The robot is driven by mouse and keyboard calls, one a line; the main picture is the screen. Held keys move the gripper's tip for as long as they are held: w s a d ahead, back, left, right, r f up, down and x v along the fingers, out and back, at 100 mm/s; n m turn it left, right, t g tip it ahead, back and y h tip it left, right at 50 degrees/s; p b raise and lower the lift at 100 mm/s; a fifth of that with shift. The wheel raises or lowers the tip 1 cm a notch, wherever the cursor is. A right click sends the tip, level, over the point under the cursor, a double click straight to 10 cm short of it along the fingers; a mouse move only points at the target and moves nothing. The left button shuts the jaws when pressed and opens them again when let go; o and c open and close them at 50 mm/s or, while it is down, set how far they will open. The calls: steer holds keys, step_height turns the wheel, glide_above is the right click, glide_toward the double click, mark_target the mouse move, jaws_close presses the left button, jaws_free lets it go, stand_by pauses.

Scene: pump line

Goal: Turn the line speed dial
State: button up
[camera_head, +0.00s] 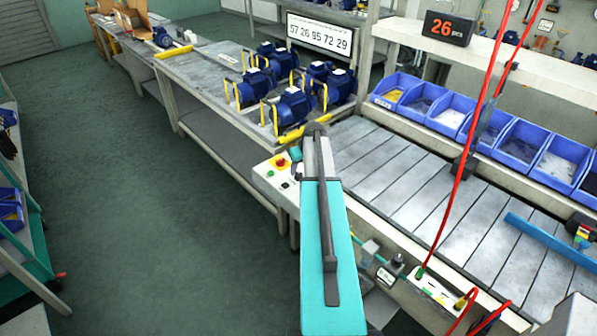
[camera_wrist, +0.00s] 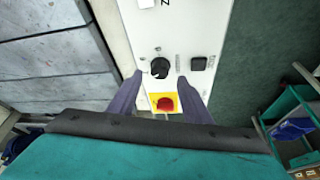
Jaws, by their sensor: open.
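The line speed dial appears as a round black knob (camera_wrist: 160,67) on a white control panel (camera_wrist: 187,25) in the wrist view. My gripper (camera_wrist: 165,84) is open and empty, with one dark finger on each side. The dial lies just beyond the fingertips, between their lines; I cannot tell the height gap. In the head view the panel (camera_head: 262,172) is at the conveyor's near end, and my arm hides part of it. My fingers are hard to make out there.
A red emergency button on a yellow plate (camera_wrist: 164,103) sits between my fingers, close to the dial. A black square switch (camera_wrist: 199,64) is right of the dial. The slatted conveyor (camera_head: 400,190) runs to the right. Blue motors (camera_head: 292,106) stand on the bench behind.

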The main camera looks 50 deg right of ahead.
mark_target(299, 174)
steer(key=shift+p+x, duration=0.55)
steer(key=shift+x, duration=1.3)
